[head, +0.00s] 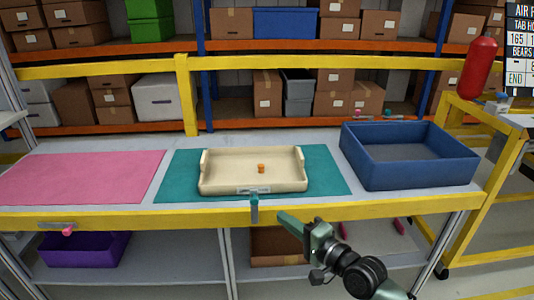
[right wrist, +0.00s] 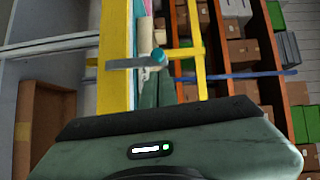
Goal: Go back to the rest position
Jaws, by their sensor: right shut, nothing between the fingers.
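My right gripper (head: 284,218) is in front of the workbench, just past its yellow front edge, at the lower right of the head view. Its green fingers are shut and empty, pointing up and left. In the right wrist view the green gripper body fills the bottom. My left gripper is not in view. A cream tray (head: 225,184) with a small orange piece (head: 261,168) in it sits on a teal mat (head: 328,182).
A blue bin (head: 425,172) stands on the bench's right, a pink mat (head: 80,177) on its left. A pink-tipped tool (head: 68,231) hangs at the front left. A purple bin (head: 85,249) is on the lower shelf. A yellow-framed cart (head: 462,146) stands at right.

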